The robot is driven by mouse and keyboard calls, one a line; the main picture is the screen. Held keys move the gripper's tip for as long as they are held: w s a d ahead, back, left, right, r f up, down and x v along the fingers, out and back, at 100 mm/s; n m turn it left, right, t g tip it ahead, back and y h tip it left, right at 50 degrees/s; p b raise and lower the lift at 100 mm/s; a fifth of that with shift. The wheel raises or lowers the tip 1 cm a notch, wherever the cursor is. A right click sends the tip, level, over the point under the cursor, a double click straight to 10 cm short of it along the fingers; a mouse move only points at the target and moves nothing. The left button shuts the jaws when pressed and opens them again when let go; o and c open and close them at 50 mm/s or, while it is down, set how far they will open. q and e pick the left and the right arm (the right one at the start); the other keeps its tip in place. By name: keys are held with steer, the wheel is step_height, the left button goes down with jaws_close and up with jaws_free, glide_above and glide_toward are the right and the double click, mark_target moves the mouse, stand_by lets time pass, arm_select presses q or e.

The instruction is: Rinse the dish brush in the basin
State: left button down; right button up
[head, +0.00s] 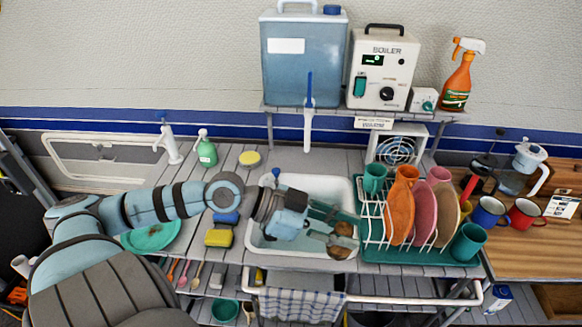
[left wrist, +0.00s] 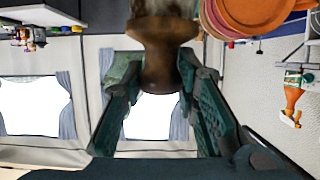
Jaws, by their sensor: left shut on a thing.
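The dish brush (left wrist: 163,50) has a brown wooden body and pale bristles at the top of the left wrist view. My left gripper (left wrist: 157,75) is shut on its wooden body, with a dark green finger on each side. In the head view, my left gripper (head: 328,227) reaches from the left into the white basin (head: 258,243). A brown part of the brush (head: 343,229) shows at the fingertips, inside the basin's outline. Another brown patch lies just below it, and I cannot tell what it is. Whether the brush touches the basin floor is unclear. My right gripper is not in view.
A green dish rack (head: 400,256) with plates and cups stands right of the basin. A white tap (head: 308,130) hangs above the basin's back. Sponges (head: 219,238) and a green plate (head: 152,238) lie to the left. A checked towel (head: 300,303) hangs in front.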

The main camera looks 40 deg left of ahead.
arm_select(q)
steer(key=w+a+f+n+y+p, duration=0.1)
steer(key=w+a+f+n+y, duration=0.15)
steer(key=w+a, duration=0.45)
steer(key=w+a+f+n+y+p, duration=0.1)
steer(key=w+a+f+n+y, duration=0.15)
steer(key=w+a, duration=0.45)
arm_select(e)
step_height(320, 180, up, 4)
steer(key=p, duration=0.2)
arm_select(q)
steer(key=a+f+n+g+y, duration=0.1)
steer(key=a+f+g+y, duration=0.2)
steer(key=f, duration=0.6)
steer(key=shift+w+a+y, duration=0.25)
steer(key=shift+a+y, duration=0.15)
steer(key=shift+a, duration=0.5)
steer(key=c, duration=2.4)
jaws_free()
step_height(320, 180, down, 17)
steer(key=b, duration=1.8)
steer(key=shift+a+r+b, duration=0.1)
steer(key=shift+r+b, duration=0.1)
steer(key=shift+b, duration=0.1)
steer(key=c, duration=2.4)
jaws_free()
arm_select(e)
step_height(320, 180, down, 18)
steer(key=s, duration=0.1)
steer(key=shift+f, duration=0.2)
